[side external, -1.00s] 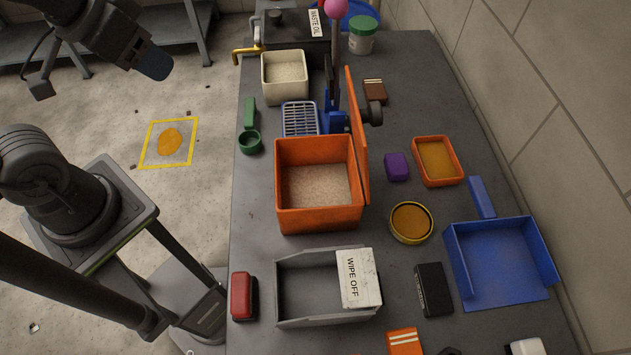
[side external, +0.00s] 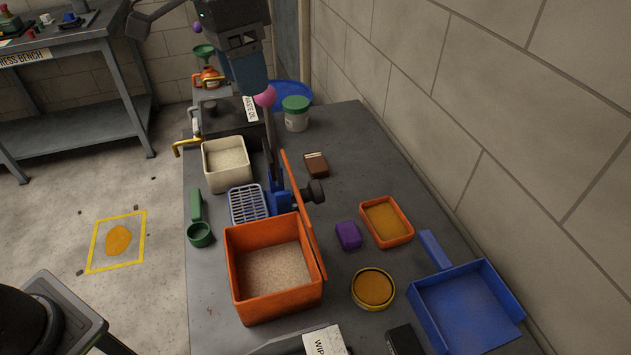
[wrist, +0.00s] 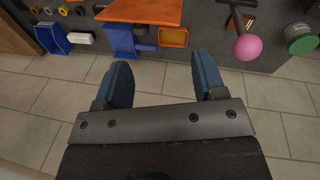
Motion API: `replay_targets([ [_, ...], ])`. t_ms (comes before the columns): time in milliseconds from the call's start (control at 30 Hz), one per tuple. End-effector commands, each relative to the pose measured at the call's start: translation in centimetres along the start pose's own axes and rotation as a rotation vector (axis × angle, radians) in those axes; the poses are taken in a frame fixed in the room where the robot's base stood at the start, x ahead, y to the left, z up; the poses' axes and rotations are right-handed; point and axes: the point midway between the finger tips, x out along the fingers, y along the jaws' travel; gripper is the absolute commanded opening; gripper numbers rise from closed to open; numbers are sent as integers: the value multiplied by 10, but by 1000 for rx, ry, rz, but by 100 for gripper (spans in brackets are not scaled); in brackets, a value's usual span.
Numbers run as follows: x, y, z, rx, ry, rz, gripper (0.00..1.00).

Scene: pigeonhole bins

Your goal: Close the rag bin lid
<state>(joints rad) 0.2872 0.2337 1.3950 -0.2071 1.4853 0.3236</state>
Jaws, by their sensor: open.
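An orange bin (side external: 240,283) stands on the grey bench in the side external view, with pale speckled material inside. I see no rag label on it. Its orange lid (side external: 304,218) stands open, nearly upright along the bin's right side. My gripper (side external: 250,85) is above the far end of the bench, beyond the bin and lid and apart from both. In the wrist view my gripper (wrist: 160,60) has its two blue fingers wide apart with nothing between them. An orange panel (wrist: 145,10) at the wrist view's top edge may be the lid.
A lever with a pink ball (side external: 265,96) stands between my gripper and the bin. A blue clamp (side external: 283,203) is close behind the bin. A purple block (side external: 348,235), an orange tray (side external: 386,222) and a blue dustpan (side external: 468,305) lie right of the lid. The wall is farther right.

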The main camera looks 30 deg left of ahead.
Motion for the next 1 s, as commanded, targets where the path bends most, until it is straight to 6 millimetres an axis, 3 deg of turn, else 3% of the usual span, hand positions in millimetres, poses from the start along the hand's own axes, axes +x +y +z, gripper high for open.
replay_targets([
  [33,10,6,-18,43,-33,27,64],
  [100,20,14,-36,99,-71,60,64],
  [300,41,30,-65,202,-138,121,64],
  [567,56,35,-67,225,-151,135,64],
  [1000,140,45,-53,223,-151,133,64],
])
